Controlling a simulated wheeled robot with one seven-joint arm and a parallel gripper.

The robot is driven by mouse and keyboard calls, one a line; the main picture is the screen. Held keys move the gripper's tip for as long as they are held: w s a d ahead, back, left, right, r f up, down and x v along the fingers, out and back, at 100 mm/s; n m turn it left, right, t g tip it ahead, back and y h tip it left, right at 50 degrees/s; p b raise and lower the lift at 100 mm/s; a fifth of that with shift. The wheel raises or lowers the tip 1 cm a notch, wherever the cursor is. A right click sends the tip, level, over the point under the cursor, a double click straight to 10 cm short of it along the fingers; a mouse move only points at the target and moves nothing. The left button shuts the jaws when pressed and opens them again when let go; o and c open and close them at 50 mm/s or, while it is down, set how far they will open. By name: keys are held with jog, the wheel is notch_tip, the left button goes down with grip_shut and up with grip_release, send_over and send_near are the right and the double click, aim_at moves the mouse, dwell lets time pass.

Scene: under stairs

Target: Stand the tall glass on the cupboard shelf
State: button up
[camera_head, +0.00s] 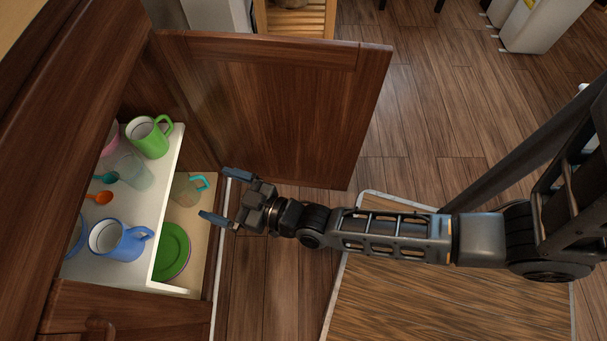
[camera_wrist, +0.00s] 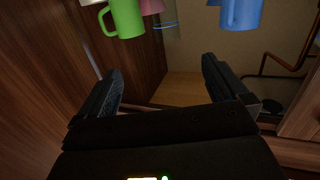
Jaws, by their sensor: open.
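A clear, pale tall glass (camera_head: 136,172) stands on the white upper cupboard shelf (camera_head: 139,241), between the green mug and the blue mug. It seems to show in the wrist view as a faint clear shape (camera_wrist: 169,40) at the top. My gripper (camera_head: 225,196) is open and empty at the front of the cupboard opening, just outside the shelf edge. In the wrist view my gripper's two fingers (camera_wrist: 162,75) are spread, with nothing between them.
The open door (camera_head: 275,110) stands beside my arm.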

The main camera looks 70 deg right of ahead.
jog(key=s+r+g, duration=0.1)
jog(key=s+r, duration=0.3)
jog(key=s, duration=0.4)
jog(key=s+r, duration=0.4)
jog(key=s, duration=0.3)
jog(key=s+r+g, duration=0.1)
jog(key=s+r, duration=0.8)
jog(key=r, duration=0.4)
jog(key=shift+s+a+r+g+y, duration=0.2)
jog(key=shift+s+a+g+y, duration=0.1)
jog(key=shift+s, duration=0.1)
